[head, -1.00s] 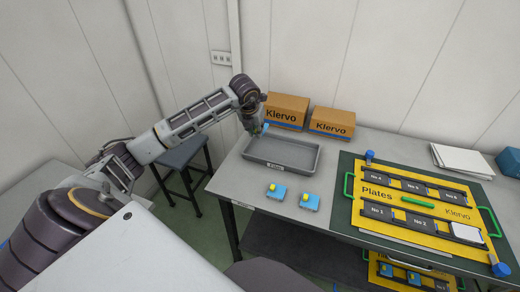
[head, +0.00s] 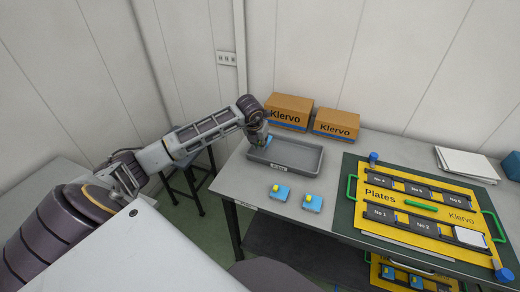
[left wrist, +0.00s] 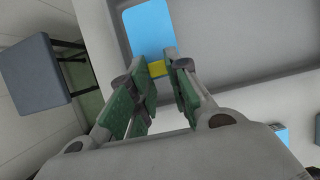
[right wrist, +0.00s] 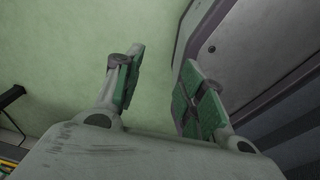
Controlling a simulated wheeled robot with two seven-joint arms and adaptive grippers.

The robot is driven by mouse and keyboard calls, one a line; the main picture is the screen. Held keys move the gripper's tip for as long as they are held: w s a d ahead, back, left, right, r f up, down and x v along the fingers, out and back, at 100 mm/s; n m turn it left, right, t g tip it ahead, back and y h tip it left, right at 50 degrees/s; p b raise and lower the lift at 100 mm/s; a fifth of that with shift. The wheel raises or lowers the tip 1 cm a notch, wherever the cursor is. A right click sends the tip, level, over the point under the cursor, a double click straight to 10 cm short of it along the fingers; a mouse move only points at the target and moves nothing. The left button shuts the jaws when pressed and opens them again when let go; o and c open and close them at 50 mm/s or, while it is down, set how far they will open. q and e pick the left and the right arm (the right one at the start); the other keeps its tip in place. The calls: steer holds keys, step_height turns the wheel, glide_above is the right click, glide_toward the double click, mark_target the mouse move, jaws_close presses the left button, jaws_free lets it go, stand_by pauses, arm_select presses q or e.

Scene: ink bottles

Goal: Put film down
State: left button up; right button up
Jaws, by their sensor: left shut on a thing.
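My left gripper (head: 264,143) is over the left end of the grey tray (head: 318,160). It is shut on the yellow tab of a blue film (left wrist: 147,28). In the left wrist view the fingertips (left wrist: 165,65) close around the yellow tab (left wrist: 157,69), and the blue part extends over the tray's end. I cannot tell whether the film touches the tray floor. Two more blue pieces with yellow tabs, one at left (head: 279,193) and one at right (head: 312,203), lie on the table in front of the tray. My right gripper (right wrist: 163,58) is open and empty.
Two Klervo cartons (head: 288,111) stand behind the tray. A yellow plates board (head: 415,205) with dark slots and green handles lies on a green mat to the right. White sheets (head: 467,164) lie at the back right. A dark stool (head: 187,157) stands left of the table.

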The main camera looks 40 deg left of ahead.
mark_target(261, 154)
arm_select(q)
steer(key=shift+f, duration=2.05)
arm_select(e)
steer(key=shift+w+a, duration=0.35)
arm_select(q)
steer(key=shift+f, duration=0.15)
arm_select(e)
steer(key=shift+d+f, duration=0.1)
